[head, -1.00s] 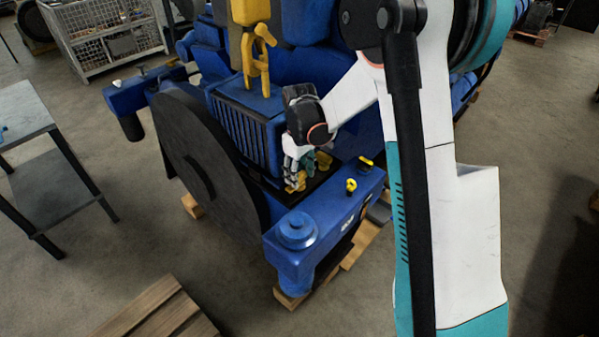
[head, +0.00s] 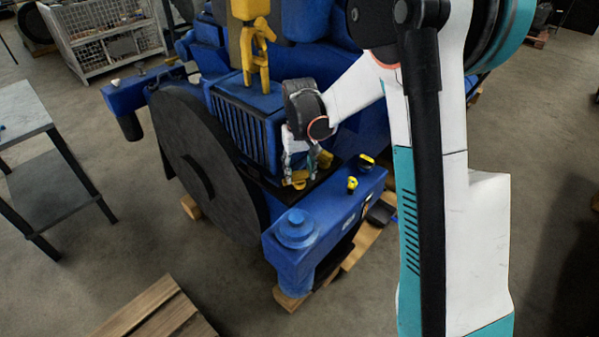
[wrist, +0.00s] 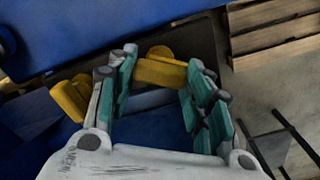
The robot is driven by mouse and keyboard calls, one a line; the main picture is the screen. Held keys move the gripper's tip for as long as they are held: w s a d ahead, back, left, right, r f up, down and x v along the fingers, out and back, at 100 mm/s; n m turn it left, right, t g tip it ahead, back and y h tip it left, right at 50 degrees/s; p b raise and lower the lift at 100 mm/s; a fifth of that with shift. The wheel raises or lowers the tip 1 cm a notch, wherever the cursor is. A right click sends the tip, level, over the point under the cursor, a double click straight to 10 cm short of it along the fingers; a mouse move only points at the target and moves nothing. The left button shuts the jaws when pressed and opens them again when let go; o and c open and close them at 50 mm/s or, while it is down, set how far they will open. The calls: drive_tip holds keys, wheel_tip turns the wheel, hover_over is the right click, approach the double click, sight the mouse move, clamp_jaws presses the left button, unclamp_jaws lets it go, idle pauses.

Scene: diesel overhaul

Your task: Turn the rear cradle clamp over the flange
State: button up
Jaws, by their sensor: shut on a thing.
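My gripper (head: 298,165) is low beside the blue engine (head: 245,135), over the dark gap behind the blue beam (head: 325,215). In the wrist view my gripper (wrist: 163,68) has its teal-padded fingers on both sides of a yellow clamp (wrist: 160,72), shut on it. A second yellow piece (wrist: 70,99) lies left of the fingers in that view. In the head view, yellow parts show right of the gripper (head: 325,158) and below it (head: 299,180). The hand partly covers them, and I cannot tell which is the held one. The flange contact is hidden.
Two small yellow-and-black parts (head: 352,184) (head: 366,161) stand on the beam, right of my gripper. A large dark disc (head: 195,165) is close on the left. A yellow hook (head: 256,60) hangs above. Wooden pallets (head: 160,312) and a grey table (head: 22,110) stand on the floor.

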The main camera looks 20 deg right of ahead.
sight(299, 172)
drive_tip(key=m+b, duration=0.1)
drive_tip(key=m, duration=0.4)
drive_tip(key=shift+m, duration=0.3)
drive_tip(key=m+b, duration=0.1)
drive_tip(key=m, duration=0.4)
drive_tip(key=shift+m, duration=0.4)
drive_tip(key=o, duration=1)
drive_tip(key=shift+o, duration=0.2)
drive_tip(key=shift+r, duration=3.75)
